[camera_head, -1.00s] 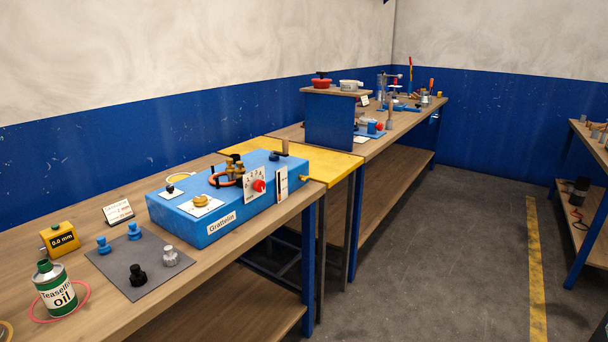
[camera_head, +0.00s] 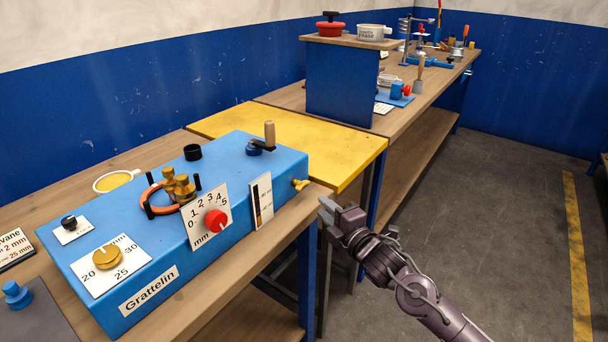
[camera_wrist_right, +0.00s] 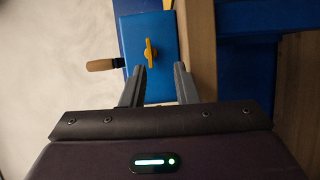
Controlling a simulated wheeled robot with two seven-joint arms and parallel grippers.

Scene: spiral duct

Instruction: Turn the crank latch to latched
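The blue Grattelin machine (camera_head: 140,255) sits on the wooden bench. A crank with an upright wooden handle (camera_head: 269,134) and dark arm is on its top at the far right corner. A brass wing-shaped knob (camera_head: 300,184) sticks out of its right end face. I cannot tell for sure which of them is the crank latch. My right gripper (camera_head: 328,209) is to the right of that end face, apart from it. In the right wrist view its fingers (camera_wrist_right: 160,68) are open and empty, with the brass knob (camera_wrist_right: 150,54) ahead and the handle (camera_wrist_right: 104,65) at left. My left gripper is not in view.
A yellow table (camera_head: 310,145) adjoins behind. A blue post (camera_head: 308,260) supports the bench. The floor at right is clear.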

